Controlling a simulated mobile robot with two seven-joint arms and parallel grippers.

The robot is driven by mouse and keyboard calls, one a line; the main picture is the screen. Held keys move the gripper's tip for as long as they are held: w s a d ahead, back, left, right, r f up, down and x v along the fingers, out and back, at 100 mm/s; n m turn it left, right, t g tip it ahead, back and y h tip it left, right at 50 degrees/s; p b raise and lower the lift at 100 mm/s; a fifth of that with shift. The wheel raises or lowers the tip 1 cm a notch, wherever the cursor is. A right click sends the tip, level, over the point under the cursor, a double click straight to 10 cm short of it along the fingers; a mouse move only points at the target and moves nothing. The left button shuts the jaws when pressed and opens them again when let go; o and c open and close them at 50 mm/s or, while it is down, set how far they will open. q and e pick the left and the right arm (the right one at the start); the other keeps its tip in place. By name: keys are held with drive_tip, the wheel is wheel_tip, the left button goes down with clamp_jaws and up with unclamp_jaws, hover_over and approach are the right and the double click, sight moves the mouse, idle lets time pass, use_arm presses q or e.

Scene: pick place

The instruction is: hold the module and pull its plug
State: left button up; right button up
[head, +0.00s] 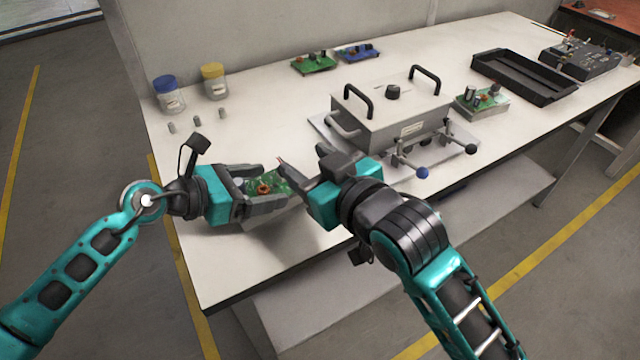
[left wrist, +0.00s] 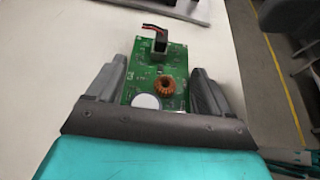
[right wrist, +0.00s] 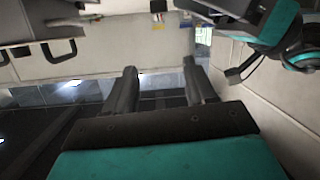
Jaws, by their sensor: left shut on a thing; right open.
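The module is a green circuit board (head: 270,181) with a copper coil and a round silver part. My left gripper (head: 267,187) is shut on its two side edges, and the left wrist view shows the board (left wrist: 143,84) between the fingers. The plug (left wrist: 160,43) is a dark block with red and black wires at the board's far end. In the head view only its red wire tip shows clearly. My right gripper (head: 302,173) is open and empty, just right of the module. In the right wrist view the plug (right wrist: 158,7) is at the top edge, beyond the open fingers (right wrist: 158,75).
A grey box fixture (head: 390,118) with black handles and clamp levers stands right of my grippers. Behind are two jars (head: 215,82), small pegs and other boards (head: 314,63). A black tray (head: 525,78) lies at the right. The table's front left (head: 225,265) is clear.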

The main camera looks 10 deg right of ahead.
drive_tip(key=shift+m+g, duration=0.5)
drive_tip(key=shift+g, duration=0.2)
drive_tip(key=w+a+f, duration=0.1)
drive_tip(key=w+f, duration=0.1)
drive_tip(key=w+a+f, duration=0.1)
drive_tip(key=w+f, duration=0.1)
drive_tip(key=w, duration=0.1)
drive_tip(key=w+a+f, duration=0.1)
drive_tip(key=w+f, duration=0.2)
drive_tip(key=shift+a, duration=0.25)
drive_tip(key=shift+c, duration=0.4)
clamp_jaws()
idle(0.6)
drive_tip(key=shift+r, duration=1.1)
